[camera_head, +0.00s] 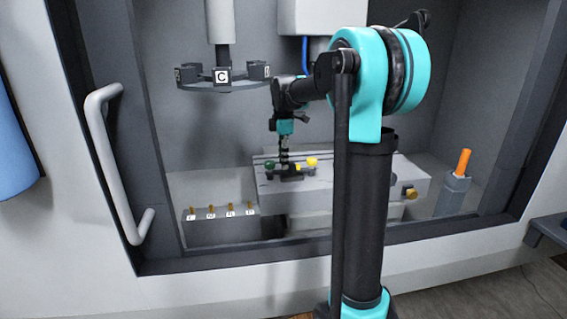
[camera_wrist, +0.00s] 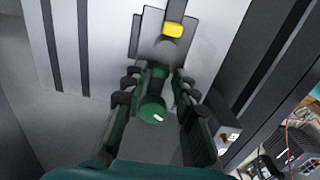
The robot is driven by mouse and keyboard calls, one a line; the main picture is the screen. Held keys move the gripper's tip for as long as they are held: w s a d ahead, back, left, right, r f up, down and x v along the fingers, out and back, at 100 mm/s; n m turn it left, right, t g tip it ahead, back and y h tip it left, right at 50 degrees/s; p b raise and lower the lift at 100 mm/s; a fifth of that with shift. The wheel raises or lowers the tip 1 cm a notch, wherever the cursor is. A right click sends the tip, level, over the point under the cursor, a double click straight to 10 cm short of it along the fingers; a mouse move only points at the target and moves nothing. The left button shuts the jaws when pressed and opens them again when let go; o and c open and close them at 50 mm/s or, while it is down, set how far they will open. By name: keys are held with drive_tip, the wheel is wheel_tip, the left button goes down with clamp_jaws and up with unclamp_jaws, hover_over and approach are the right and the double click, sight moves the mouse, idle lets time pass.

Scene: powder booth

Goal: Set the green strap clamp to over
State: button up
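The green strap clamp (camera_wrist: 153,107) shows in the wrist view as a green round knob on a dark bar, between my two fingers. In the head view its green part (camera_head: 269,168) is at the left of the grey machine bed. My gripper (camera_wrist: 155,80) is open, with one finger on each side of the clamp and a visible gap on both sides. In the head view my gripper (camera_head: 284,155) points down close above the bed. My fingers partly hide the clamp there.
A yellow clamp (camera_wrist: 173,29) lies beyond the green one, also in the head view (camera_head: 311,161). A lettered carousel (camera_head: 222,76) hangs above left. Several labelled pegs (camera_head: 211,212) stand front left. An orange handle (camera_head: 463,161) stands in a grey holder at right.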

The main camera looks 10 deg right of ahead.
wheel_tip(320, 180, up, 11)
idle(0.3)
drive_tip(key=shift+f, duration=0.1)
